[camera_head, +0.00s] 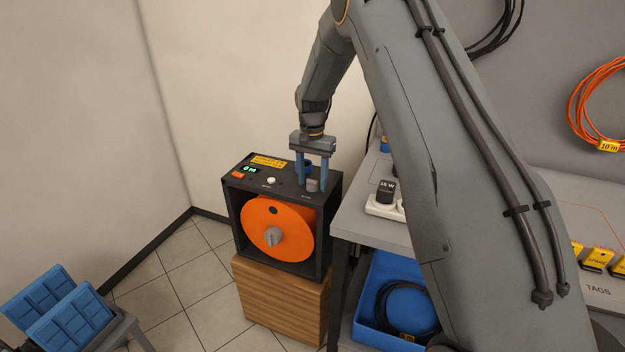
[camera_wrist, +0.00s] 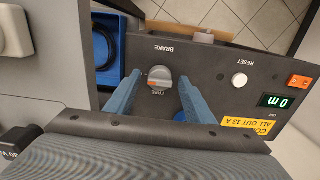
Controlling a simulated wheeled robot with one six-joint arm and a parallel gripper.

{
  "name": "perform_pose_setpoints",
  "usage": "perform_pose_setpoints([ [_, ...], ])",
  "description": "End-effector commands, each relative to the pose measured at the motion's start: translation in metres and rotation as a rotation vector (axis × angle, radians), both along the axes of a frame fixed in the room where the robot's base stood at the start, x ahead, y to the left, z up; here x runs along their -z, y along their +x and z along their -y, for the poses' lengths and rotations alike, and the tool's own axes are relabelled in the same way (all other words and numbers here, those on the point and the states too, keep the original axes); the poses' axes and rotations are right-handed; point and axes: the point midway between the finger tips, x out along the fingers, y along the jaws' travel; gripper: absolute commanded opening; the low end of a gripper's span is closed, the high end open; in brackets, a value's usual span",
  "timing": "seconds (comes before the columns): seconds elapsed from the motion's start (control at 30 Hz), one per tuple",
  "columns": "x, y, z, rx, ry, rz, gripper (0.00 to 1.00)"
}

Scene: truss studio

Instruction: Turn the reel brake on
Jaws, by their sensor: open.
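The cable reel box (camera_head: 237,215) is dark, with an orange drum (camera_head: 262,222) in its open front. Its top panel carries a grey brake knob (camera_wrist: 158,76), which also shows in the head view (camera_head: 313,185). In the wrist view the word BRAKE reads upside down above the knob and FREE below it. An orange mark lies across the knob, towards its left side. My gripper (camera_head: 312,187) points down over the panel, open, with its blue fingers on either side of the knob. In the wrist view the fingers (camera_wrist: 160,86) appear apart from it.
The panel also has a white RESET button (camera_wrist: 239,80), a display reading 0 m (camera_wrist: 276,101) and an orange switch (camera_wrist: 299,82). The box stands on a wooden crate (camera_head: 280,300). A grey table (camera_head: 365,222) is close on the right, with a blue bin (camera_head: 365,335) below.

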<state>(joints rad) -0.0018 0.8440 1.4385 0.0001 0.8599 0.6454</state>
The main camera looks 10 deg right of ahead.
Motion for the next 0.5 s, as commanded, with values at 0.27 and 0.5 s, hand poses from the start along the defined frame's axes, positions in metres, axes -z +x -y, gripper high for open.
perform_pose_setpoints([
  [0.27, -0.041, 0.002, 0.000, 0.000, 0.000, 0.005, 0.49],
  [0.5, -0.069, 0.001, 0.000, 0.000, 0.000, 0.001, 0.49],
])
